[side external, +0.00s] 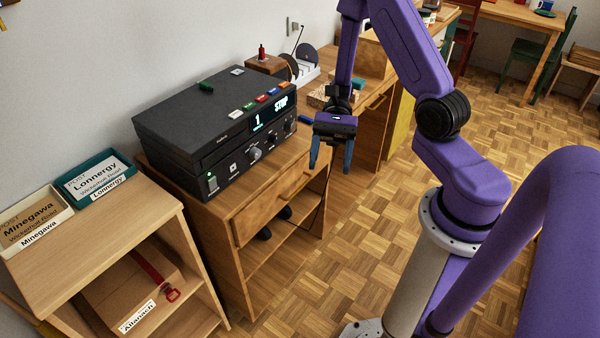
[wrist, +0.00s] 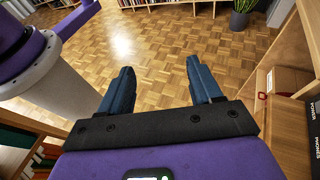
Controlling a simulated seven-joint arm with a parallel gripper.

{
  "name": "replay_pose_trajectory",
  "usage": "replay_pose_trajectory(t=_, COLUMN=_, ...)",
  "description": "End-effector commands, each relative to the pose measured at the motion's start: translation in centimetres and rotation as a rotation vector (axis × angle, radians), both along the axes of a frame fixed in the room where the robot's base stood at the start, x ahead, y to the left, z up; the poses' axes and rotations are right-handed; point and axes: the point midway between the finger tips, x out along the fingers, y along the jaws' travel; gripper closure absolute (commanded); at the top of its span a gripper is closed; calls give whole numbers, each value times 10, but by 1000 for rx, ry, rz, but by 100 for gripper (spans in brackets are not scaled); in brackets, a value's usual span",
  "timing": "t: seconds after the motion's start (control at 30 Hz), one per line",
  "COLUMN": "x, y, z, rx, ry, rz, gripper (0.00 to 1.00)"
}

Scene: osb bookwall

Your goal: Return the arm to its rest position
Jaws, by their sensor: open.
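My gripper (side external: 331,155) hangs in the air in the side external view, in front of the right end of the wooden cabinet (side external: 240,285). Its two blue fingers point down and are spread apart. In the wrist view my gripper (wrist: 161,88) also shows open, with only parquet floor between the fingers. My purple arm rises above it and bends back down to its base at the right.
A black device (side external: 215,128) reading "1" and "STOP" stands on the cabinet, left of my gripper. Labelled trays, Minegawa (side external: 32,217) and Lonnergy (side external: 96,178), lie on a shelf unit at left. A desk (side external: 375,90) stands behind. The parquet floor (side external: 350,250) is clear.

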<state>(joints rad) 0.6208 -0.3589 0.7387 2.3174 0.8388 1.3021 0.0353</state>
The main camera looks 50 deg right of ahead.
Motion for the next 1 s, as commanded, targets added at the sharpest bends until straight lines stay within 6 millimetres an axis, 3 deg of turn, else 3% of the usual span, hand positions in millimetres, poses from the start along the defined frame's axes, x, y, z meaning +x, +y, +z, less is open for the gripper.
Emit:
replay_pose_trajectory(t=0.4, x=-63, y=13, z=24, rx=-155, ry=-412, rz=729, gripper=36)
replay_pose_trajectory(t=1.0, x=-107, y=19, z=62, rx=-134, ry=-1200, rz=1605, gripper=36)
